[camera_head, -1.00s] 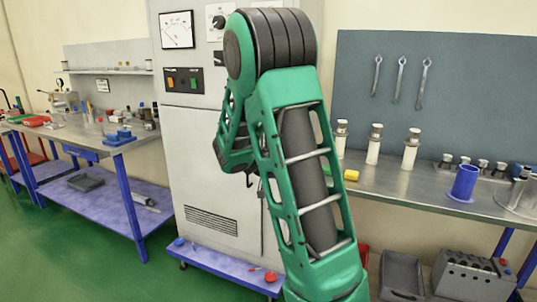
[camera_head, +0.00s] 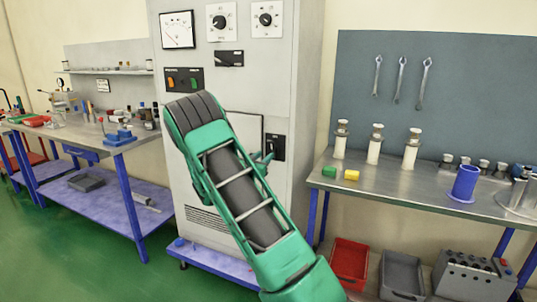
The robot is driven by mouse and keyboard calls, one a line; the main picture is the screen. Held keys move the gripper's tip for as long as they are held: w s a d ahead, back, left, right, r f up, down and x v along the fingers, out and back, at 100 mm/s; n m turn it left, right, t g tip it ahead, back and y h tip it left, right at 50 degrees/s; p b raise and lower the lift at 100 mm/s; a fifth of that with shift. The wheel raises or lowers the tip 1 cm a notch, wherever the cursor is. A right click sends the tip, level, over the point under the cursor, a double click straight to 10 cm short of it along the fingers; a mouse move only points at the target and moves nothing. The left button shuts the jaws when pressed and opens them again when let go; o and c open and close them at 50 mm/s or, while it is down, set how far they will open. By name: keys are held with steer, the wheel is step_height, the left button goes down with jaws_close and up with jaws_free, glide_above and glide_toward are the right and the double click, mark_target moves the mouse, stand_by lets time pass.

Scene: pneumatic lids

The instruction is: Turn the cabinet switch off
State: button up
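The grey cabinet (camera_head: 310,60) stands in the middle. A black switch (camera_head: 278,146) with a lever on a dark plate is on the lower right of its front. My green arm rises from the bottom and covers the middle of the cabinet front. A small green part at the end of my arm, seemingly my gripper (camera_head: 265,160), shows just left of and below the switch. Its fingers are mostly hidden behind my arm, so I cannot tell if it touches the switch or is open. The lever's exact position is too small to read.
Workbenches stand left (camera_head: 60,135) and right (camera_head: 400,187). A red bin (camera_head: 350,262) lies below the right bench.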

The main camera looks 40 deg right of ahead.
mark_target(271, 150)
steer(key=x, duration=0.7)
jaws_close()
